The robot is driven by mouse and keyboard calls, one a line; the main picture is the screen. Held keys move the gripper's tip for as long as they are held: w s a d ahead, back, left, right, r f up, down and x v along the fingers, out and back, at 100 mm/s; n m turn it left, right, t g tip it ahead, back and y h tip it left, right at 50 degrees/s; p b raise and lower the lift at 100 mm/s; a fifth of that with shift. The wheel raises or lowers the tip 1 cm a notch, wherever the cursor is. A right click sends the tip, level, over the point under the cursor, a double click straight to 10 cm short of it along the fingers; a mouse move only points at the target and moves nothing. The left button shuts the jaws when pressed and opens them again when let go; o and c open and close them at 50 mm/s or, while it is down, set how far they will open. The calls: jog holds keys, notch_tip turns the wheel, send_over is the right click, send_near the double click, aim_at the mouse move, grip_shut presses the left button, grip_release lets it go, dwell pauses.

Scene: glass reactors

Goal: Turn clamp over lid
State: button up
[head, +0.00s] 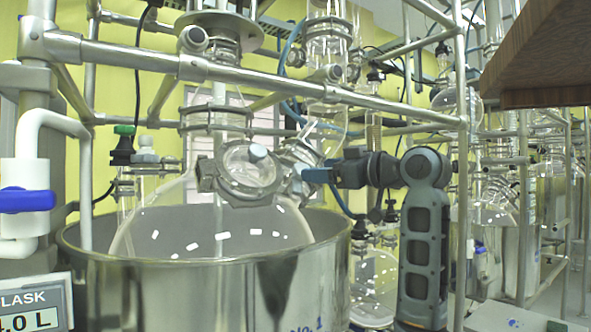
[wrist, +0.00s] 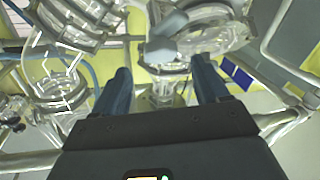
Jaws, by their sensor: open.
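The round glass lid (head: 249,168) sits on a front port of the glass flask (head: 170,225), with a pale round piece on its face. A grey metal clamp (head: 206,176) is around the lid's rim. My gripper (head: 312,174) is to the right of the lid, its blue fingers pointing left near the rim. In the wrist view, the two blue fingers (wrist: 161,82) are apart, with nothing held between them. A grey piece of metal (wrist: 165,48) lies just beyond the fingertips; I cannot tell if it touches them.
A steel vessel (head: 205,285) surrounds the lower flask. Metal rails (head: 250,83) cross above the lid, and an upright post (head: 462,200) stands right of my arm. A brown wooden edge (head: 545,60) is at upper right. A blue-handled valve (head: 27,200) is at left.

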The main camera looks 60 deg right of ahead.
jog(key=p+x, duration=0.1)
jog(key=x, duration=0.5)
jog(key=shift+w, duration=0.25)
jog(key=shift+c, duration=0.4)
jog(key=c, duration=0.9)
